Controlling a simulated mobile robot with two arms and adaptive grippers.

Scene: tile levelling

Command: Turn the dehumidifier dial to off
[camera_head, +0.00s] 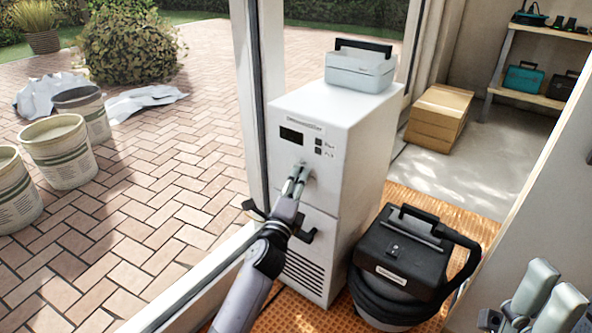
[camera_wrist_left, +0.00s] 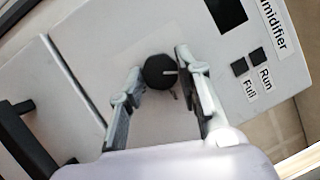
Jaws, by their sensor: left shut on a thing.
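The dehumidifier (camera_head: 352,135) is a tall white cabinet standing in the doorway. A small dark display and two small squares labelled Run and Full show on its front. In the left wrist view the dial (camera_wrist_left: 160,72) is a round black knob with a pale pointer line. My left gripper (camera_head: 299,178) is at the front panel, its fingers on either side of the dial and shut on it. In the head view the fingers mostly hide the dial. Pale finger parts, apparently of my right gripper (camera_head: 545,292), show at the bottom right, away from the dehumidifier; its opening is unclear.
A grey case (camera_head: 361,72) sits on the dehumidifier. A black vacuum (camera_head: 400,258) with a hose stands close at its right. A door frame (camera_head: 258,95) rises at its left. Cardboard boxes (camera_head: 438,117) and shelves are behind; buckets (camera_head: 60,150) stand on paving outside.

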